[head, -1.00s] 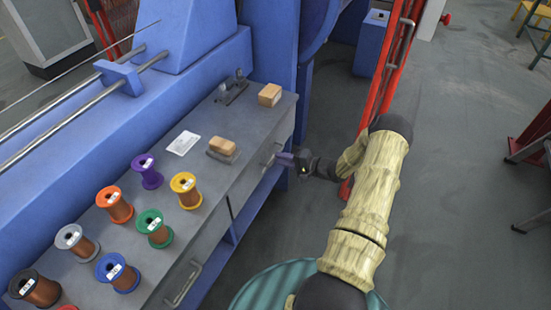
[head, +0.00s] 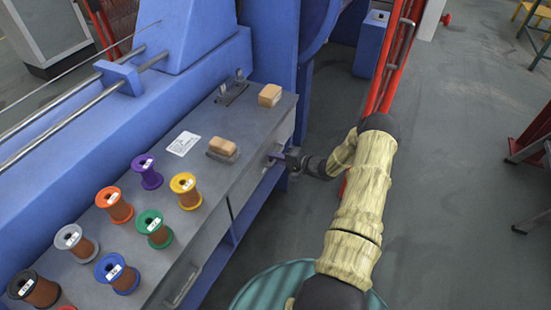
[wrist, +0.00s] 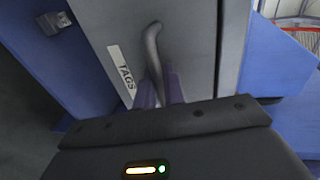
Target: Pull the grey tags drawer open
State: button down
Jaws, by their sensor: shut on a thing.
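The grey tags drawer (wrist: 196,45) shows in the wrist view with a white label reading TAGS and a curved grey bar handle (wrist: 153,50). In the head view the drawer front (head: 282,142) is on the right end of the grey bench's front face. My gripper (wrist: 158,88) has its purple fingers shut on the handle, covering its lower part. In the head view my gripper (head: 273,158) is at the drawer front. The drawer looks flush with the bench, though my gripper partly hides it.
The grey bench top (head: 225,185) carries several wire spools, a white card (head: 183,143) and two tan blocks. A second handle (head: 184,284) is on the bench front at lower left. A red post (head: 385,70) stands behind my arm.

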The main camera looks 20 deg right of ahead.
jog(key=f+v, duration=0.2)
jog(key=v, duration=0.7)
jog(key=f+v, duration=0.2)
jog(key=v, duration=0.7)
jog(key=shift+s+d, duration=0.3)
jog(key=shift+s, duration=0.2)
jog(key=c, duration=1.6)
grip_release()
jog(key=shift+c, duration=0.2)
jog(key=v, duration=1.7)
jog(key=shift+s, duration=0.15)
jog(key=shift+d, duration=0.1)
